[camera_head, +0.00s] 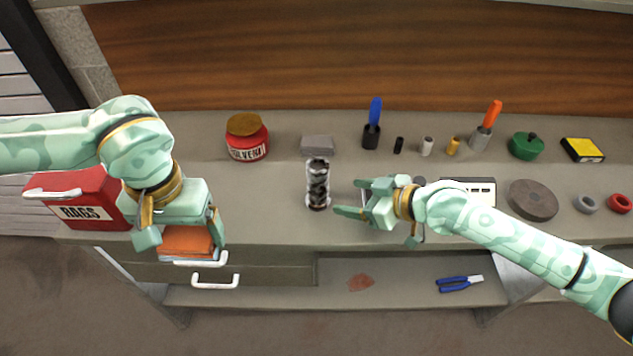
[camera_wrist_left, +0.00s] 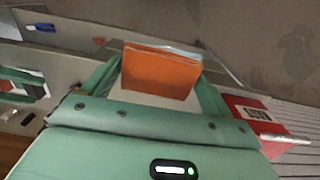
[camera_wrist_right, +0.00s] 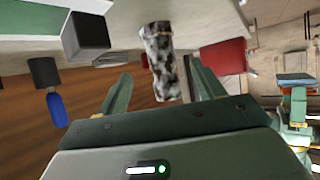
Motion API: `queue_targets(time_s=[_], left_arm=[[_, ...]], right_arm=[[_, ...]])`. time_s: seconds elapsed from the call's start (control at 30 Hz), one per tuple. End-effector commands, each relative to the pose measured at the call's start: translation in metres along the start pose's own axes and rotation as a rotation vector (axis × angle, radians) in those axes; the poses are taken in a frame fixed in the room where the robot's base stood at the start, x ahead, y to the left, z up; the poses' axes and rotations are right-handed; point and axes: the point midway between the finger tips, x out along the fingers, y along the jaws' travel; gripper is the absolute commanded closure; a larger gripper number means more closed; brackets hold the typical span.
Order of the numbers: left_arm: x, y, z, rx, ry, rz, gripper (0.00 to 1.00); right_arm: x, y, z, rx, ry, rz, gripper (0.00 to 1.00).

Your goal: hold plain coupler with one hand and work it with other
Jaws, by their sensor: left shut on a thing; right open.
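A mottled black-and-white cylinder (camera_head: 318,185), possibly the plain coupler, stands upright on the bench. My right gripper (camera_head: 349,200) is open and empty just right of it. In the right wrist view the cylinder (camera_wrist_right: 163,62) shows beyond and between the open fingers (camera_wrist_right: 160,90); I see no contact. My left gripper (camera_head: 188,236) is shut on an orange block (camera_head: 187,242) with a pale lower layer, at the bench's front edge. The block also shows between the fingers in the left wrist view (camera_wrist_left: 158,73). Small black (camera_head: 398,145), grey (camera_head: 427,147) and brass (camera_head: 453,147) cylinders stand farther back.
A red rags box (camera_head: 85,205) is beside my left gripper. A solvent jar (camera_head: 247,140) and grey block (camera_head: 317,144) stand behind. Screwdrivers in holders, a green pot (camera_head: 526,146) and a dark disc (camera_head: 533,200) are right. Blue-handled pliers (camera_head: 458,284) lie on the lower shelf.

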Motion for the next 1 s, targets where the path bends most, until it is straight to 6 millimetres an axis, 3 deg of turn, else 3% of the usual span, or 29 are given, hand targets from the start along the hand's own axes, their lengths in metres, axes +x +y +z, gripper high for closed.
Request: queue_targets(time_s=[0.6, 1.0], left_arm=[[0.057, 0.000, -0.005, 0.000, -0.032, 0.000, 0.32], [0.061, 0.000, -0.005, 0.000, -0.034, 0.000, 0.32]], right_arm=[[0.088, 0.000, 0.004, 0.003, 0.000, -0.002, 0.33], [0.098, 0.000, 0.001, 0.001, 0.000, -0.001, 0.33]])
